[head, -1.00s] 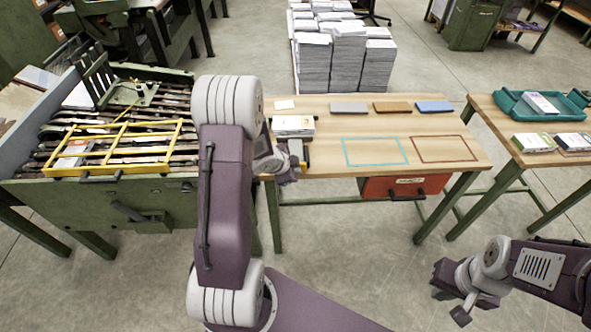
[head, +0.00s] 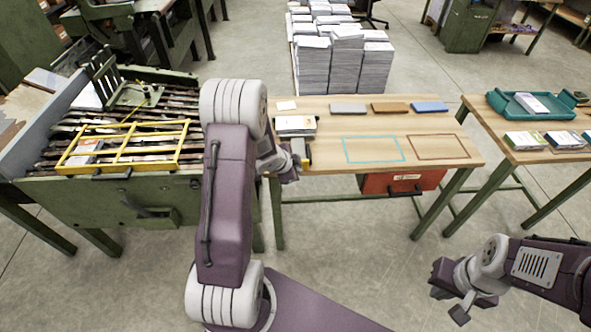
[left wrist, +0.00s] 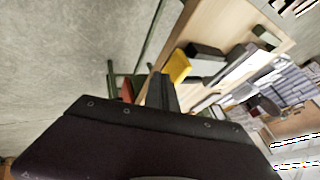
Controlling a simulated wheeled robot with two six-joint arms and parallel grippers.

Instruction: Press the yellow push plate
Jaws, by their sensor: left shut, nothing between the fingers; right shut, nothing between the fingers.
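In the left wrist view the yellow plate (left wrist: 179,66) stands at the table's edge, beside a dark block. My left gripper (head: 294,168) is shut and empty, close to the plate in the head view. In the left wrist view its dark fingers (left wrist: 160,90) point toward the plate's side; I cannot tell whether they touch it. My right gripper (head: 462,308) is shut and empty, low at the right, away from the table.
A stack of sheets (head: 296,124) lies behind the plate. The wooden table (head: 375,128) bears grey, brown and blue blocks and two outlined rectangles; a red drawer (head: 402,183) hangs below. A green machine with a yellow frame (head: 125,148) stands left. A teal tray (head: 500,103) is at right.

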